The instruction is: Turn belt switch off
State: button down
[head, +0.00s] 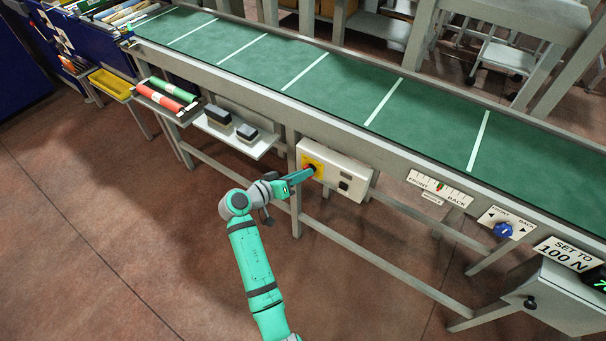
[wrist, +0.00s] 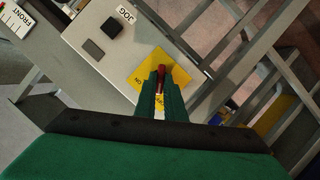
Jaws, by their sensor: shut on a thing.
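The belt switch (wrist: 161,72) is a red handle on a yellow plate. The plate (head: 306,160) sits at the left end of a pale control box (head: 345,180) under the conveyor's near side. My gripper (head: 308,172) reaches the switch from the left in the head view. In the wrist view my gripper (wrist: 161,84) has its two green fingers on either side of the red handle, shut on it. The handle points along the fingers in that view.
The green conveyor belt (head: 340,85) with white cross lines runs above the box. A blue knob (head: 503,230) and a FRONT/BACK scale (head: 440,189) are to the right. A shelf with dark blocks (head: 246,132) is to the left. The floor in front is clear.

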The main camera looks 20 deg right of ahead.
jog(key=shift+f+n+h, duration=0.15)
jog(key=shift+n+h, duration=0.15)
jog(key=shift+n, duration=0.3)
jog(key=shift+a, duration=0.1)
jog(key=c, duration=1.8)
grip_release()
jog(key=shift+c, duration=0.2)
jog(key=v, duration=1)
jog(key=shift+a, duration=0.4)
